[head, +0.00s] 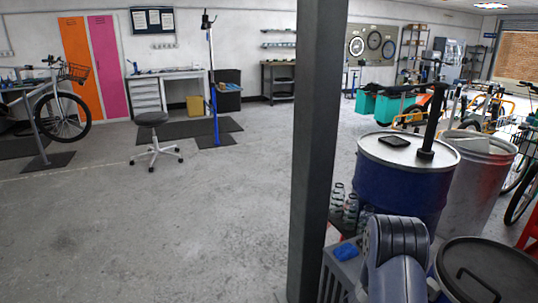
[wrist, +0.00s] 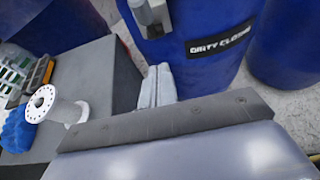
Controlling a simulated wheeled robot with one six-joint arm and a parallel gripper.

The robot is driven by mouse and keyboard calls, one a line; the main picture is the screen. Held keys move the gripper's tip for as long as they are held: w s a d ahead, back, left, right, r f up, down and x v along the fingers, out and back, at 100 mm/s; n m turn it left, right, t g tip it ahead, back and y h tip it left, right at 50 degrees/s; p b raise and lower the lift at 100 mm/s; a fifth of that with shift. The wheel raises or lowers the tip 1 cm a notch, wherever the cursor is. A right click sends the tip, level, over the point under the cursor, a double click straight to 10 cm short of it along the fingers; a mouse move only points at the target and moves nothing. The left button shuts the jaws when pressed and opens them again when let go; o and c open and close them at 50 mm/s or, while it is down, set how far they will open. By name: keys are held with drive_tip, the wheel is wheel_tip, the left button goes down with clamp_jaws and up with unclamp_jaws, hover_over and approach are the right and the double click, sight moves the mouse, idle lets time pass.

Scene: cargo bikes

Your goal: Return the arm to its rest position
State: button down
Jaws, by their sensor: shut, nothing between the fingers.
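My arm (head: 395,255) rises at the bottom right of the head view, in front of the blue drum; its gripper cannot be made out there. In the wrist view my gripper (wrist: 157,85) shows as two pale grey fingers close together, with nothing between them. The fingers point toward the blue drum labelled "DIRTY CLOTHS" (wrist: 220,38), beside the edge of a grey surface. I cannot tell the exact gap to the drum. My own grey wrist housing fills the bottom of the wrist view.
A blue drum (head: 400,195) holds a black upright tool and a flat dark item on its lid. A dark lidded bin (head: 488,272) stands close right. A dark pillar (head: 316,150) is left. A white spool (wrist: 45,104) and blue item (wrist: 17,130) lie nearby. Open floor is left.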

wheel_tip(320, 180, down, 7)
drive_tip(key=t+h+b, duration=0.2)
drive_tip(key=h+b, duration=0.3)
drive_tip(key=b, duration=0.3)
drive_tip(key=shift+d+r+h, duration=0.15)
drive_tip(key=shift+h, duration=0.25)
drive_tip(key=shift+r, duration=0.1)
